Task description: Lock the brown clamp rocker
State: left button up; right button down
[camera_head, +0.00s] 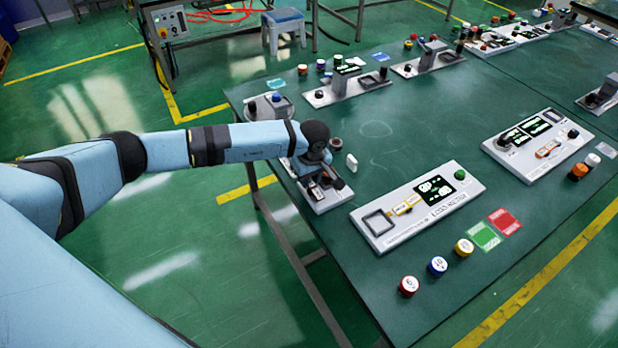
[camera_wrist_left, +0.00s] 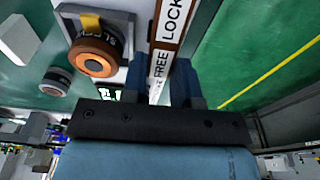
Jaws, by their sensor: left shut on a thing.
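My left gripper (camera_head: 325,178) reaches down over a small white device (camera_head: 335,201) at the table's left edge in the head view. In the left wrist view, the two blue fingers of my left gripper (camera_wrist_left: 161,80) stand on either side of the brown clamp rocker (camera_wrist_left: 167,46), a narrow brown-edged strip with white labels reading LOCK and FREE. The fingers are shut on it near the FREE label; the LOCK label lies beyond the fingertips. The exact contact and the rocker's tilt are hidden. My right gripper is not in view.
In the wrist view, an orange-and-black knob (camera_wrist_left: 98,60) sits on the device beside the rocker. A white block (camera_wrist_left: 18,38) and a dark round piece (camera_wrist_left: 57,80) lie nearby. A panel with a green button (camera_head: 417,205) stands to the right on the green table (camera_head: 385,165).

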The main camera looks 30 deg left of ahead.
aim_at(315, 190)
pick_arm(q)
jog(key=shift+s+d+r+t+y, duration=0.1)
jog(key=shift+t+y, duration=0.2)
jog(key=shift+y, duration=0.2)
jog(key=o, duration=0.6)
jog(key=shift+o, duration=0.2)
jog(key=b+v, duration=0.1)
jog(key=v, duration=1.3)
jog(key=shift+d, duration=0.1)
